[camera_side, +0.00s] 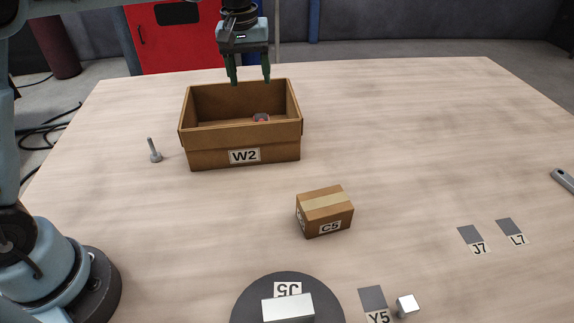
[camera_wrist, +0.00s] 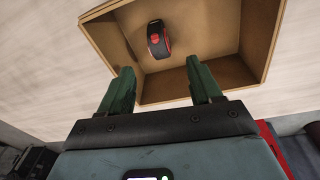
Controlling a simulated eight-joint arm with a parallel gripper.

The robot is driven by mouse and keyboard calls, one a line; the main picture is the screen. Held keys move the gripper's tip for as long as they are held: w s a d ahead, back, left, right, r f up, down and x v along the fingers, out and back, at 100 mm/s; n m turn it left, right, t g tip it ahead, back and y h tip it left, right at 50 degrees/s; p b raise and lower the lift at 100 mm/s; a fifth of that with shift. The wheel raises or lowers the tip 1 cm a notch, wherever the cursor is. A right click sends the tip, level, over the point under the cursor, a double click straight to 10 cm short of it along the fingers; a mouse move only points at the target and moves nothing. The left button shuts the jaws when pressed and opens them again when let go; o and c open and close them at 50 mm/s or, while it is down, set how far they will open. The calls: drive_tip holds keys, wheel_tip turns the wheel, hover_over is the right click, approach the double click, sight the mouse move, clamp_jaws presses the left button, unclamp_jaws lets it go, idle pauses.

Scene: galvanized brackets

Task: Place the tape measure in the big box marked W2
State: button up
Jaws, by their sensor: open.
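The big open cardboard box marked W2 (camera_side: 243,143) stands at the back left of the table. The tape measure, dark with red parts, lies inside it; only its top shows past the front wall in the side view (camera_side: 261,117). In the wrist view the tape measure (camera_wrist: 158,40) rests on the box floor, near one wall. My gripper (camera_side: 249,82) is above the back part of the box, fingers pointing down, open and empty. In the wrist view my gripper's fingers (camera_wrist: 160,88) are apart, with the box (camera_wrist: 262,42) beyond them.
A bolt (camera_side: 153,150) stands left of the box. A closed small box marked C5 (camera_side: 325,211) sits in front of it. A round dark plate (camera_side: 250,293) holds a metal block (camera_side: 288,307); a small metal cube (camera_side: 407,305) is near the front. The table's right middle is mostly clear.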

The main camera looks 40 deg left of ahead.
drive_tip(key=s+f+m+t, duration=0.1)
drive_tip(key=s+m+t, duration=0.2)
drive_tip(key=s, duration=0.7)
drive_tip(key=s+d+f+m+t, duration=0.1)
drive_tip(key=s+f+m+t, duration=0.1)
drive_tip(key=s, duration=0.7)
drive_tip(key=shift+s+d+f+m+t, duration=0.3)
drive_tip(key=shift+m+t, duration=0.2)
drive_tip(key=shift+m, duration=0.7)
drive_tip(key=shift+o, duration=0.5)
drive_tip(key=shift+r, duration=0.1)
